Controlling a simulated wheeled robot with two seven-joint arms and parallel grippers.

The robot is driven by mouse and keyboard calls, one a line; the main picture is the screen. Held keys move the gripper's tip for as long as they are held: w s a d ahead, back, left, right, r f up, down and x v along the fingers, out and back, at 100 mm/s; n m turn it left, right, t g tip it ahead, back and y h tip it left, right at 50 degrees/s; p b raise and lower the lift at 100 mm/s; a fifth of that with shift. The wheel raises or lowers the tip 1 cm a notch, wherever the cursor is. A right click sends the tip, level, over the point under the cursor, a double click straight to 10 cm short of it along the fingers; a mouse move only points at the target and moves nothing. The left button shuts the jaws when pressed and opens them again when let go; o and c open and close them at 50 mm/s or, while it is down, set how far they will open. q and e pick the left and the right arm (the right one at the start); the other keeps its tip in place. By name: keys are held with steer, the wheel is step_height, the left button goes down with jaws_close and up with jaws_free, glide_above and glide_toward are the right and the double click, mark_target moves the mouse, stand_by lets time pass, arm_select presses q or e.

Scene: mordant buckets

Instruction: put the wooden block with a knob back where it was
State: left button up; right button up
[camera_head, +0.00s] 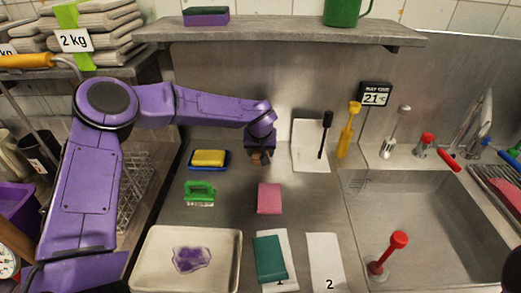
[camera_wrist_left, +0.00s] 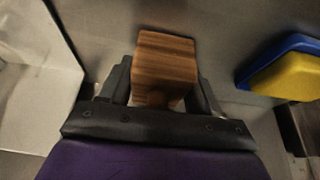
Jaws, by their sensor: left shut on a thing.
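My left gripper (camera_head: 261,150) is over the back of the steel counter, between the yellow sponge and the white sheet with the black brush. It is shut on the wooden block with a knob (camera_wrist_left: 166,62), a brown striped block that sits between the two fingers in the left wrist view. Its knob (camera_wrist_left: 158,98) faces the gripper's palm. In the head view only a small brown part of the block (camera_head: 257,159) shows below the fingers. I cannot tell whether the block touches the counter. My right gripper is not in view.
A yellow sponge on a blue base (camera_head: 209,158), a green brush (camera_head: 199,193) and a pink block (camera_head: 269,198) lie nearby. A pale tray (camera_head: 145,265) holds a purple patch. A green block (camera_head: 269,257) lies on card 1. The sink (camera_head: 440,215) is at right.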

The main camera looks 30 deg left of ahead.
arm_select(q)
steer(key=o, duration=1.2)
steer(key=shift+c, duration=0.2)
steer(key=v, duration=1.2)
steer(key=shift+b, duration=0.4)
steer(key=shift+r, duration=0.15)
